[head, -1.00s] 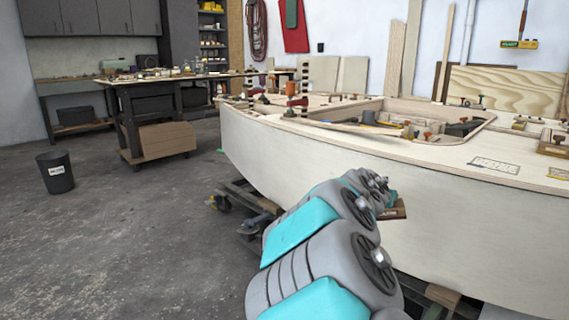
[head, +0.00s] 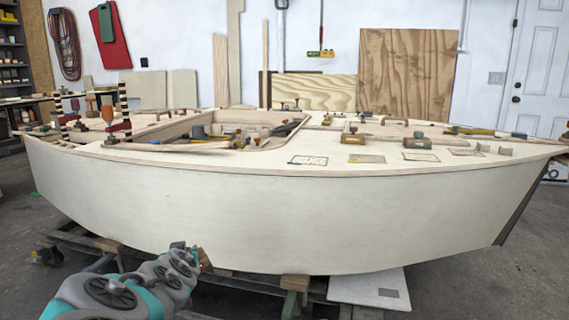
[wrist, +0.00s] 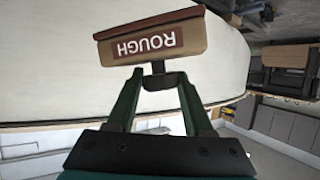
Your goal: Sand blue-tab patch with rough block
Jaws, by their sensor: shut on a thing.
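My gripper (wrist: 158,78) is shut on the handle under the rough block (wrist: 155,42). The block is tan with a dark red-brown face and a label reading ROUGH, upside down in the wrist view. In the head view my gripper is low at the left, in front of the hull side, with the block (head: 205,260) a small brown shape at its tip, below deck level. Several outlined patches lie in a row on the deck, including a dark-outlined one (head: 308,160) and another to its right (head: 367,158). Their tab colours are too small to tell.
The pale plywood hull (head: 250,215) spans the view on a low wheeled cradle. Labelled blocks (head: 417,142), clamps and tools lie on the deck, around the cockpit opening (head: 225,125). A white board (head: 370,288) lies on the floor at front right. Floor is free beyond it.

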